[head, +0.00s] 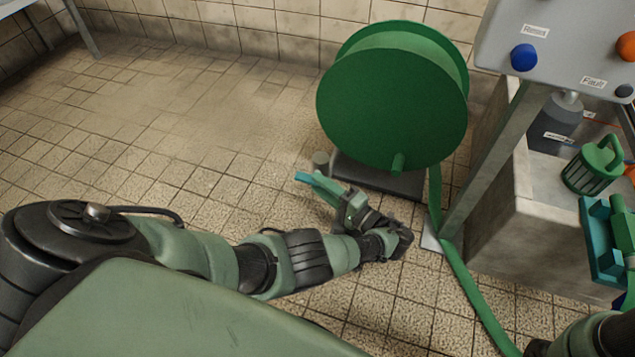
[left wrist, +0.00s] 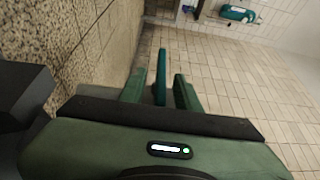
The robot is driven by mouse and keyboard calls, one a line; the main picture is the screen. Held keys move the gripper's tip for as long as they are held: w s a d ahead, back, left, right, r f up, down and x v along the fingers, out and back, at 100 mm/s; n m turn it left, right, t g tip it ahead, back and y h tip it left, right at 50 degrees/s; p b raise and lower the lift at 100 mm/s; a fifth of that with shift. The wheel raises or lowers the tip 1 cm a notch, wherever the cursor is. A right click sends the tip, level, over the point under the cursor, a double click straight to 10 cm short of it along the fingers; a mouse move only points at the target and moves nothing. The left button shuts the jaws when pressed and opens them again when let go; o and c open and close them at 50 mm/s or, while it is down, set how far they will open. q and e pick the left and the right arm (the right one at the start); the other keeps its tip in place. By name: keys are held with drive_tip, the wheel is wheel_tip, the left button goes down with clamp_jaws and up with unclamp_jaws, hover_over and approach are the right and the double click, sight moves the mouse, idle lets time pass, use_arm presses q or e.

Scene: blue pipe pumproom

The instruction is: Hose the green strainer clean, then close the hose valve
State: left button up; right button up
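The green strainer (head: 590,168), a slatted basket with a top handle, stands on the grey ledge at the right in the head view. My left gripper (head: 325,190) is low in front of the hose reel. In the left wrist view its two green fingers (left wrist: 160,92) are apart, with a teal bar (left wrist: 161,72) between them and gaps on both sides. The bar's tip also shows in the head view (head: 303,177); whether it is the hose valve's lever is unclear. At the right edge, a teal part (head: 594,245) and green pieces overlap around my right gripper, whose grip is unclear.
The green hose reel (head: 390,100) stands on a dark base. Its green hose (head: 470,285) runs across the floor to the right. A grey control panel (head: 570,45) with blue and orange knobs overhangs the ledge (head: 515,215). The tiled floor at left is clear.

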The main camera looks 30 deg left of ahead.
use_arm(q)
drive_tip(key=s+d+b, duration=0.1)
drive_tip(key=d, duration=0.5)
drive_tip(key=shift+d, duration=0.1)
idle(0.3)
drive_tip(key=shift+s+f, duration=0.1)
